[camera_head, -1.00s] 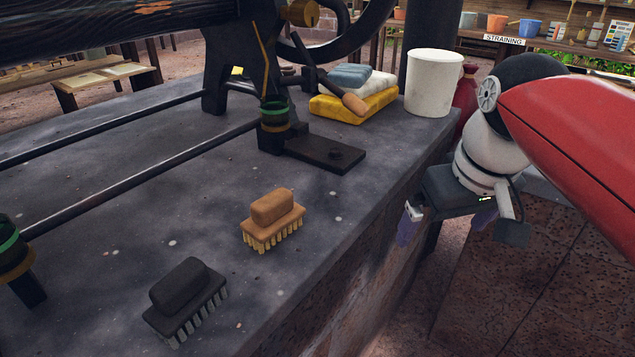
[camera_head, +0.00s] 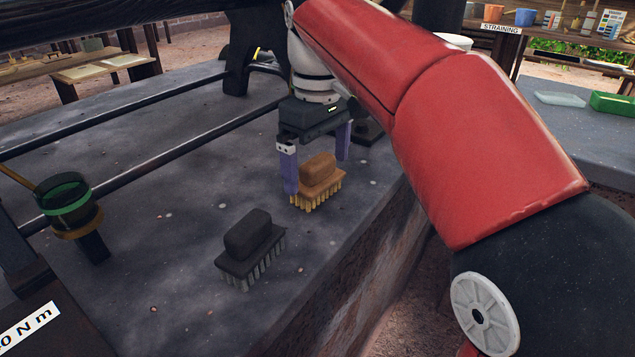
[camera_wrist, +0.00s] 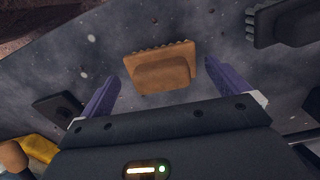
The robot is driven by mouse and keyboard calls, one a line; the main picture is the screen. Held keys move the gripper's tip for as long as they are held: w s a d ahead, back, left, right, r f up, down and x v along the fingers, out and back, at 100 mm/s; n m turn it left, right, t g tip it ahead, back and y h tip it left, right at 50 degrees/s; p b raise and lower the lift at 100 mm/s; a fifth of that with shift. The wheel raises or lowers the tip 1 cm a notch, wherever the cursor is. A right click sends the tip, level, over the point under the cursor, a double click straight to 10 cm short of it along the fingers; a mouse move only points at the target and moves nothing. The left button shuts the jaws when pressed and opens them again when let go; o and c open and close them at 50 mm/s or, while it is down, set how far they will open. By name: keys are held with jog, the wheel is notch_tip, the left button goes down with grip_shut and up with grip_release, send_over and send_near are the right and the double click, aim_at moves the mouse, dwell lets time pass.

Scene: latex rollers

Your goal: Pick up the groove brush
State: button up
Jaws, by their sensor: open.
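Two brushes lie bristles down on the grey stone slab; I cannot tell by a label which is the groove brush. The tan brush (camera_head: 319,178) has a brown wooden grip and pale yellow bristles; it also shows in the wrist view (camera_wrist: 160,72). The dark grey brush (camera_head: 249,242) lies nearer, to its left, and is partly seen at the wrist view's upper right (camera_wrist: 287,22). My gripper (camera_head: 316,174) points down with purple fingers spread, close above and behind the tan brush. In the wrist view the tan brush shows between and slightly beyond the fingertips, and nothing is held.
The slab (camera_head: 180,270) has an edge just right of the brushes. Dark rails (camera_head: 135,165) run along its left side, with a green-ringed cup (camera_head: 67,205) at the left. A dark plate (camera_wrist: 58,108) and yellow block (camera_wrist: 40,148) lie beside the gripper in the wrist view.

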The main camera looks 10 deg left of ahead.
aim_at(317, 177)
notch_tip(317, 177, down, 3)
jog(key=shift+s+f, duration=0.1)
jog(key=shift+f, duration=0.1)
jog(key=c, duration=0.9)
jog(key=shift+c, duration=0.2)
jog(key=shift+r, duration=0.15)
notch_tip(317, 177, up, 10)
jog(key=shift+f+p, duration=0.1)
jog(key=shift+p, duration=0.6)
